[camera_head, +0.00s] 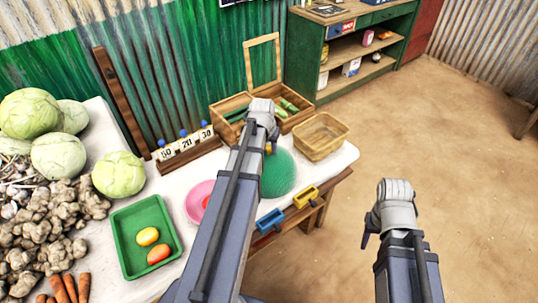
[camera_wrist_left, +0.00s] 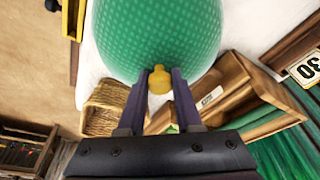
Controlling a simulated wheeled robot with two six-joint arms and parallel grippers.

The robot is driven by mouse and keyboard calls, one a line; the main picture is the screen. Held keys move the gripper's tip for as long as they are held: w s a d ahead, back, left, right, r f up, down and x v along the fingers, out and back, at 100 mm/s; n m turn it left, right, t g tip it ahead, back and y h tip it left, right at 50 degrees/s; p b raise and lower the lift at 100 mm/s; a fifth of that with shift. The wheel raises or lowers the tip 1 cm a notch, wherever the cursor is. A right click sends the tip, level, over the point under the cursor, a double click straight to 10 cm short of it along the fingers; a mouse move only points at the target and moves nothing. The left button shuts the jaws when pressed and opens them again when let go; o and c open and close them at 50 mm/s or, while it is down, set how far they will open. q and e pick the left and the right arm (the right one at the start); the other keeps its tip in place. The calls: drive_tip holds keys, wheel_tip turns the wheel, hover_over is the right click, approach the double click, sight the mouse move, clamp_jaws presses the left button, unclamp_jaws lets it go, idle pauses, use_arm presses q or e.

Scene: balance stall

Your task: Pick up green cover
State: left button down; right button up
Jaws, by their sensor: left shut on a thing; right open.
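The green cover (camera_head: 283,176) is a mesh dome at the front right of the white table. It fills the top of the left wrist view (camera_wrist_left: 155,35), where its yellow knob (camera_wrist_left: 159,80) shows. My left gripper (camera_head: 271,142) is above the dome, its fingers (camera_wrist_left: 161,92) shut on the knob. My arm hides part of the dome in the head view, and I cannot tell whether its rim touches the table. My right gripper (camera_head: 368,232) is open and empty, off to the right over the floor.
A pink dish (camera_head: 198,203) is left of the cover, partly hidden by my left arm. A green tray (camera_head: 128,225) holds two fruits. A wicker basket (camera_head: 320,137) and an open wooden box (camera_head: 232,105) stand behind. Yellow (camera_head: 305,197) and blue (camera_head: 270,221) holders line the front edge.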

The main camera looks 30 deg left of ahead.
use_arm(q)
drive_tip(key=shift+r+p, duration=0.2)
drive_tip(key=shift+p, duration=0.15)
use_arm(e)
drive_tip(key=shift+a+r, duration=0.2)
drive_tip(key=shift+r, duration=0.05)
